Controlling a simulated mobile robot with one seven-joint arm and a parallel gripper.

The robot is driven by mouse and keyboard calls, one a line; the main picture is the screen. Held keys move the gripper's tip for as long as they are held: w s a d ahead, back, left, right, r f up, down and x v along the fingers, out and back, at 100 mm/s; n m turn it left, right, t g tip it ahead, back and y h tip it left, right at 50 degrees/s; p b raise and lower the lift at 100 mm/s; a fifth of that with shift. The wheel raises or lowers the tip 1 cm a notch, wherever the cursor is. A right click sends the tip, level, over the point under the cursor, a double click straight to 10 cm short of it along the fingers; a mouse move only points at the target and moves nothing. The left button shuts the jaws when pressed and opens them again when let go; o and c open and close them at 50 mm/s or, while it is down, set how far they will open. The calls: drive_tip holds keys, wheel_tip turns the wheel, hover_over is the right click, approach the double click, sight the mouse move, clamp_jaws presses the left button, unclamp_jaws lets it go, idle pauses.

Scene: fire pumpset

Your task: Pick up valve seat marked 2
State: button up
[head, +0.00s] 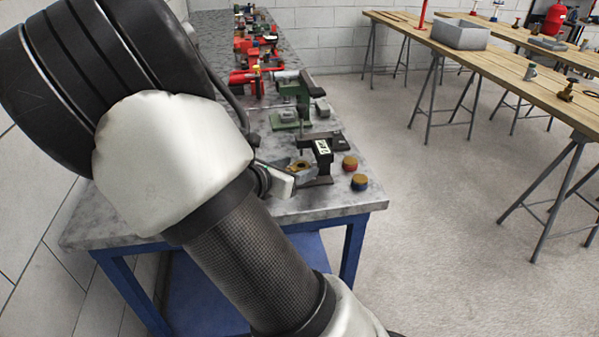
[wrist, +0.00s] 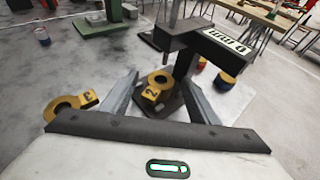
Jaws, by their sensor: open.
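The valve seat marked 2 (wrist: 155,88) is a brass ring with a numbered tab, on the dark base of a black stand (wrist: 214,48). In the head view a brass piece (head: 299,165) shows by that stand, partly hidden by my gripper. My gripper (wrist: 160,78) is open, its two grey fingers on either side of the valve seat marked 2, with nothing held. I cannot tell whether the fingers touch it. Another brass valve seat, marked 3 (wrist: 70,103), lies on the grey bench left of my left finger.
The stand's black arm with a white label rises close beside my right finger. Two red, blue and yellow round pieces (head: 350,162) (head: 359,182) sit near the bench's right edge. A green stand (head: 296,103) and red fittings (head: 255,60) stand farther back.

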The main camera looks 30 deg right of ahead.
drive_tip(key=c, duration=1.3)
clamp_jaws()
drive_tip(key=shift+r, duration=0.15)
